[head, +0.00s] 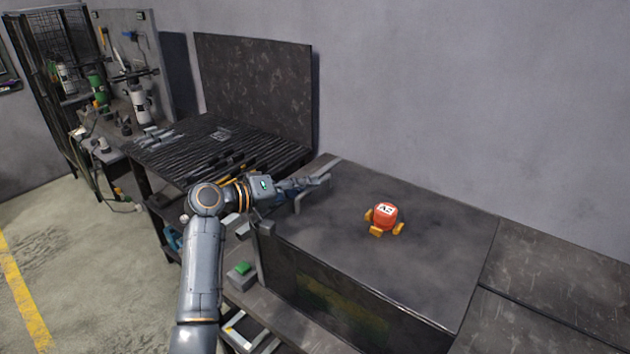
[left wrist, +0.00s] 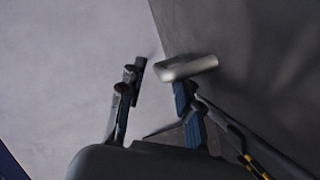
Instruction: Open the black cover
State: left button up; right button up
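The black cover (head: 400,265) looks to be the flat dark top of the long box in the middle of the head view. It lies level. A grey metal handle (head: 312,192) stands at its left end. My left gripper (head: 322,180) is at this handle. In the left wrist view, its two fingers (left wrist: 158,85) are spread apart. The pale handle end (left wrist: 188,67) is at the tip of the right finger; I cannot tell whether they touch. Nothing is held between the fingers. My right gripper is not in view.
A red-orange round object with yellow feet (head: 384,216) sits on the cover. A green button box (head: 240,270) is below, at the front left. A slatted table (head: 200,150) with an upright dark panel (head: 255,90) stands behind to the left. A grey wall is behind.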

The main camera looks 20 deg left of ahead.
pick_arm(q)
jog(key=shift+x, duration=1.55)
grip_shut()
